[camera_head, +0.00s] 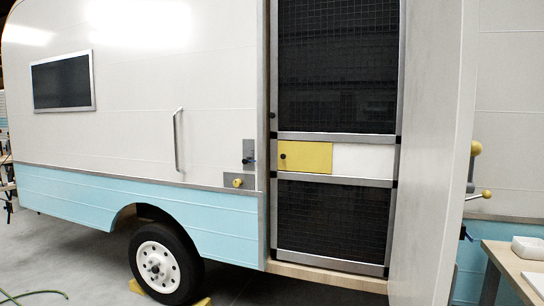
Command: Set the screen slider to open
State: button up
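The screen slider (310,157) is a yellow panel in the middle band of the camper's screen door (340,225). It covers the left part of the band. A small black knob (283,156) sits near its left end. The right part of the band is a white panel (362,160). Dark mesh fills the door above and below the band, inside a grey metal frame. The screen door appears closed in its doorway. My gripper is not in view.
A white outer door (437,160) stands open right of the doorway, with a yellow-knobbed handle (475,149) beyond it. A grab handle (178,140) and a yellow knob (238,182) are on the wall left of the doorway. A table (512,262) stands lower right.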

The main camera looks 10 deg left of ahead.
aim_at(314, 158)
jog(key=i+j, duration=2.55)
jog(key=i, duration=0.4)
jog(key=j+u, duration=0.05)
